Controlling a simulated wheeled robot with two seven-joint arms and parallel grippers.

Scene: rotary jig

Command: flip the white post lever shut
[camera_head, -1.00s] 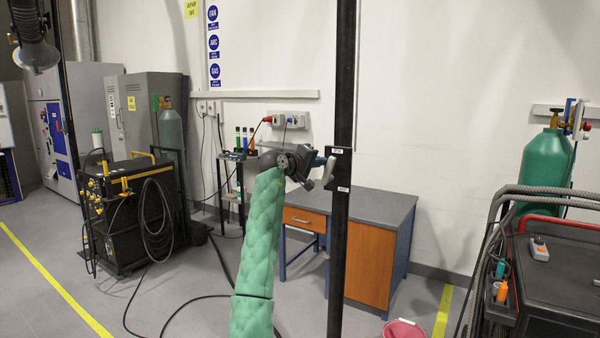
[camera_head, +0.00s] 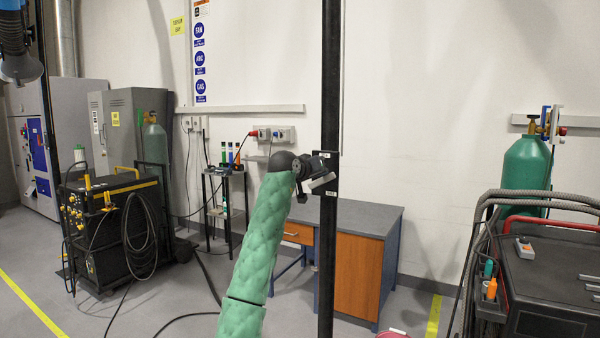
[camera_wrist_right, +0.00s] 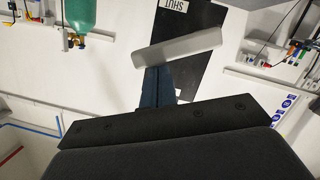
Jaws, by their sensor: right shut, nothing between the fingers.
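The white lever (camera_head: 321,181) shows in the head view as a pale bar at a small dark plate (camera_head: 331,166) on the black post. It lies at a slight tilt, near the plate's lower label. In the right wrist view the lever (camera_wrist_right: 177,47) crosses the plate (camera_wrist_right: 192,70) below a label reading SHUT (camera_wrist_right: 174,6). My right gripper (camera_wrist_right: 158,76) is shut and empty, its dark blue fingers right at the lever. I cannot tell whether they touch it. In the head view the gripper's dark wrist is beside the post.
The black post (camera_head: 328,250) stands upright in front of a grey-topped desk (camera_head: 365,216). A black cart with hoses (camera_head: 555,285) and a green gas cylinder (camera_head: 526,170) are at the right. A black welding unit (camera_head: 112,230) stands at the left.

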